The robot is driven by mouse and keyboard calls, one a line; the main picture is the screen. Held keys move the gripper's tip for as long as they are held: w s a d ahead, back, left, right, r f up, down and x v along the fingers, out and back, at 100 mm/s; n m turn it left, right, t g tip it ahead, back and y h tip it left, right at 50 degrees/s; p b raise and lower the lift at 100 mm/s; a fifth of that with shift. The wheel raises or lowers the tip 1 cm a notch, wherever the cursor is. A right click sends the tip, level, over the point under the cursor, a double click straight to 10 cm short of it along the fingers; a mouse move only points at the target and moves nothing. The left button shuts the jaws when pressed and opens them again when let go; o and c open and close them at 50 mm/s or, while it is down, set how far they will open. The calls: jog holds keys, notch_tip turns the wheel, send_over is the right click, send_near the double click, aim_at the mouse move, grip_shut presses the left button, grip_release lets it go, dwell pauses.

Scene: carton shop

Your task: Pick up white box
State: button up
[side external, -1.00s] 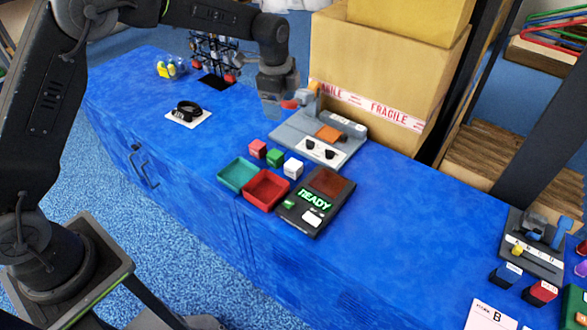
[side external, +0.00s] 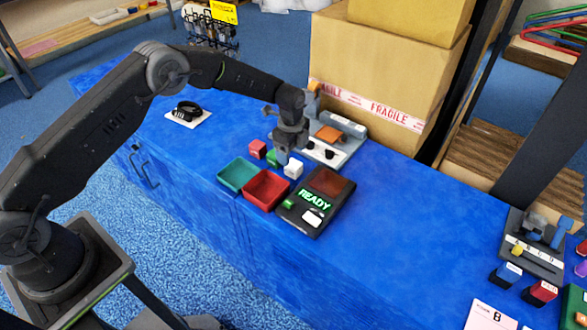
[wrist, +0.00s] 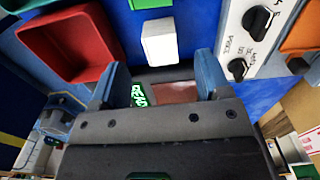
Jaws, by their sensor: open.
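The white box (side external: 293,168) stands on the blue table, just right of the green box and behind the red tray. It also shows in the wrist view (wrist: 159,42), upper middle, ahead of the gap between my fingers. My gripper (side external: 282,157) is low over the row of small boxes, at the left of the white box in the side view. In the wrist view my gripper (wrist: 158,82) is open, its two blue fingers apart with nothing between them. The white box is not between the fingers.
The green box (side external: 272,158) is partly hidden by my gripper; a red box (side external: 258,148) stands left of it. The teal tray (side external: 238,173), red tray (side external: 265,189) and READY device (side external: 312,212) are in front. The dial panel (wrist: 262,32) is close by.

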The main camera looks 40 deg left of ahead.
aim_at(293, 164)
jog(key=f, duration=0.5)
jog(key=shift+d+f, duration=0.1)
jog(key=shift+d, duration=0.25)
jog(key=c, duration=1)
